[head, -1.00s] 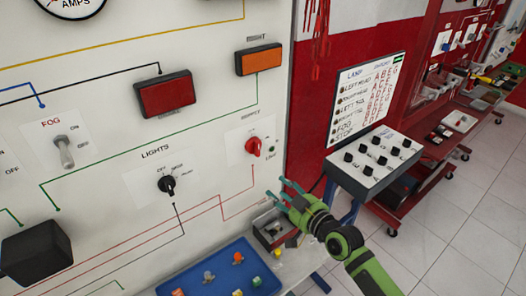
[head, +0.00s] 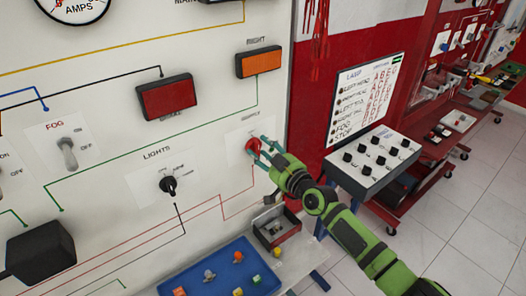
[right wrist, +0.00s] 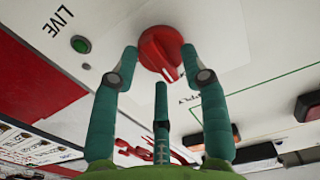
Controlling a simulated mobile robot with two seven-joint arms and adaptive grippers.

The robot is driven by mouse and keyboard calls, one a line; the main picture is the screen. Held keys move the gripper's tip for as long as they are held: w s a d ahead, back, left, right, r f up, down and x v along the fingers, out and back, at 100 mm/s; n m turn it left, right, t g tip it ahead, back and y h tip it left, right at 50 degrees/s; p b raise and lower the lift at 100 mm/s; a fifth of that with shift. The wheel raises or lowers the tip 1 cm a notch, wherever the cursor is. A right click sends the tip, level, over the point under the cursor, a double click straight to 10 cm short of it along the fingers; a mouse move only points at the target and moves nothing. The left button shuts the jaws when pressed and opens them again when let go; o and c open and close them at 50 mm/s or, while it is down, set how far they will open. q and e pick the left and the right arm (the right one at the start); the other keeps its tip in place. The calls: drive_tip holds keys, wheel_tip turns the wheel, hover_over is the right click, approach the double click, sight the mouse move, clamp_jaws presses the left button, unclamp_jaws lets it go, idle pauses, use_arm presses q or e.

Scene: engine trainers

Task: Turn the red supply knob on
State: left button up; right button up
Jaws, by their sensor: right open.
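The red supply knob (head: 252,146) is on the white panel, under the supply label. In the right wrist view the red knob (right wrist: 160,50) is just ahead of the fingertips, with a white pointer mark on its edge. My right gripper (head: 262,150) is at the knob, its teal fingers partly covering it in the head view. In the right wrist view the right gripper (right wrist: 160,65) is open, with two fingers on either side of the knob's near edge and a third below. I cannot tell whether they touch it. My left gripper is not in view.
A green live lamp (right wrist: 81,44) sits beside the knob. The black lights knob (head: 168,184) and fog switch (head: 68,154) are further left on the panel. A switch box (head: 372,160) is to the right.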

clamp_jaws()
drive_tip(key=m, duration=0.6)
drive_tip(key=m+b, duration=0.1)
drive_tip(key=m, duration=0.5)
drive_tip(key=f+m+b, duration=0.1)
drive_tip(key=m, duration=0.5)
idle(0.5)
idle(0.4)
